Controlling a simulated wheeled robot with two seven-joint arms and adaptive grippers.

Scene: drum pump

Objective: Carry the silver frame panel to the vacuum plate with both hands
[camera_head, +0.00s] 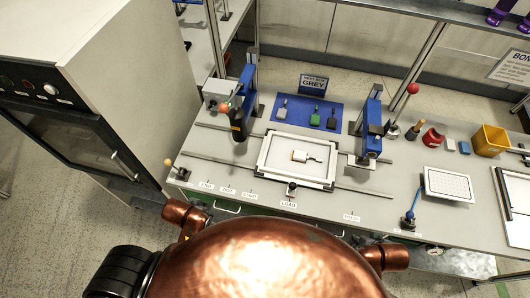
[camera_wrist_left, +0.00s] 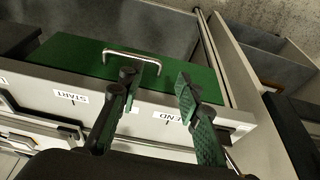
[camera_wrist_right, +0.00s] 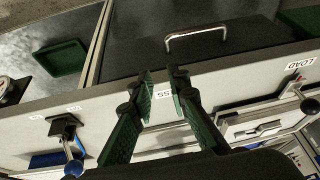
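A silver rectangular frame panel (camera_head: 264,165) with black corners lies flat on the bench in the head view, around a pale inner area. A small item with a light wooden part (camera_head: 301,156) is inside it. A white plate with rows of small holes, which looks like the vacuum plate (camera_head: 447,186), lies to the right. My left gripper (camera_wrist_left: 158,82) is open and empty near the bench's front edge. My right gripper (camera_wrist_right: 162,78) is open with a narrow gap, empty, also at the front edge. Neither gripper shows in the head view.
Blue upright posts (camera_head: 372,125) stand to the right of the frame and behind its left. A blue-handled lever (camera_head: 411,205) stands left of the perforated plate. A yellow bin (camera_head: 491,141) sits at the back right. Drawer handles (camera_wrist_left: 132,57) stick out at the front.

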